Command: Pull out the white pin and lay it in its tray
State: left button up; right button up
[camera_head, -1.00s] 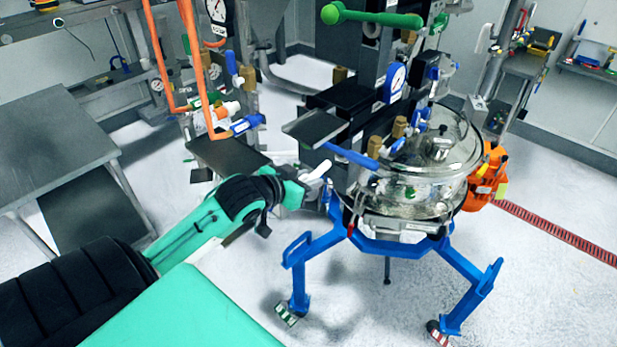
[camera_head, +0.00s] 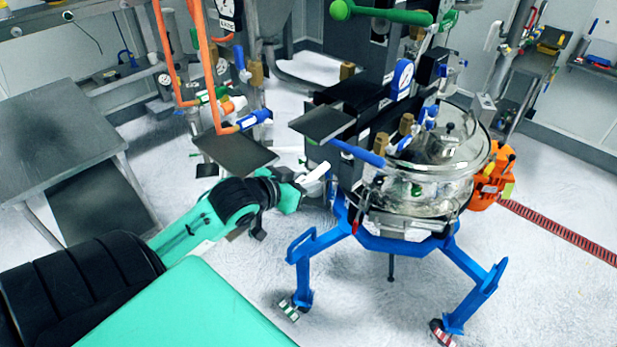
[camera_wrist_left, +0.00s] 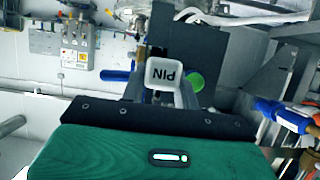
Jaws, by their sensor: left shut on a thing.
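The white pin (camera_wrist_left: 165,74) has a square head marked PIN in the left wrist view, between my jaws. It shows as a small white piece (camera_head: 316,172) in the head view. My left gripper (camera_head: 303,183) is shut on it, beside the left side of the sifter (camera_head: 415,190). The pin's far end is hidden, so I cannot tell whether it is still in its hole. Two dark flat trays stand above the gripper, one at the left (camera_head: 235,153) and one on the machine (camera_head: 322,122). I cannot tell which is the pin's. My right gripper is out of view.
A blue handle (camera_head: 355,152) sticks out just above and right of the gripper. Blue legs (camera_head: 318,243) support the sifter. Orange pipes (camera_head: 207,75) hang at the upper left, and a grey table (camera_head: 55,140) stands at the left. The floor below the gripper is clear.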

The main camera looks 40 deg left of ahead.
pick_arm(q)
jog(key=shift+s+a, duration=0.1)
jog(key=shift+s, duration=1.8)
